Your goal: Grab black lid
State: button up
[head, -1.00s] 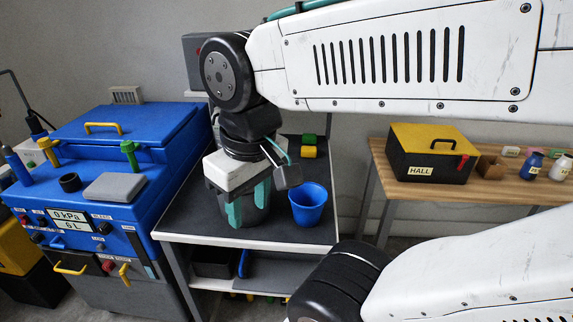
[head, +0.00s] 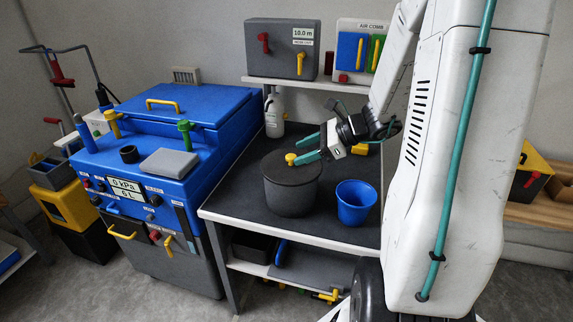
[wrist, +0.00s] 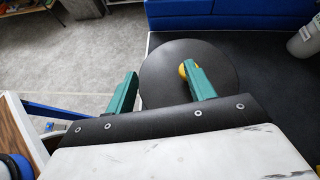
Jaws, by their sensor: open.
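The black lid (head: 273,168) is round and flat with a yellow knob (head: 291,159), and sits on a dark grey pot (head: 291,197) on the dark table. My gripper (head: 302,150) is open and empty, at the lid's right side, with its teal fingers pointing left toward the knob. In the wrist view my gripper (wrist: 162,75) shows its fingers spread over the lid (wrist: 163,66). The right finger partly covers the knob (wrist: 183,70); the left finger is near the lid's edge. Whether a finger touches the knob I cannot tell.
A blue bucket (head: 356,203) stands right of the pot. A blue machine (head: 165,150) is to the left. A white bottle (head: 274,115) stands at the table's back, under a shelf with a grey box (head: 283,48). The floor (head: 130,285) in front is clear.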

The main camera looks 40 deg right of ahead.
aim_at(295, 157)
jog(key=d, duration=0.1)
jog(key=d+f+m, duration=0.1)
jog(key=d+m+t, duration=0.1)
jog(key=shift+w+d+f+h, duration=0.25)
jog(key=shift+w+f+h, duration=0.1)
jog(key=shift+f+h, duration=0.05)
jog(key=shift+w+f+m, duration=0.25)
jog(key=shift+m, duration=0.05)
jog(key=x, duration=0.7)
jog(key=shift+w+d, duration=0.2)
jog(key=shift+c, duration=0.3)
jog(key=c, duration=1)
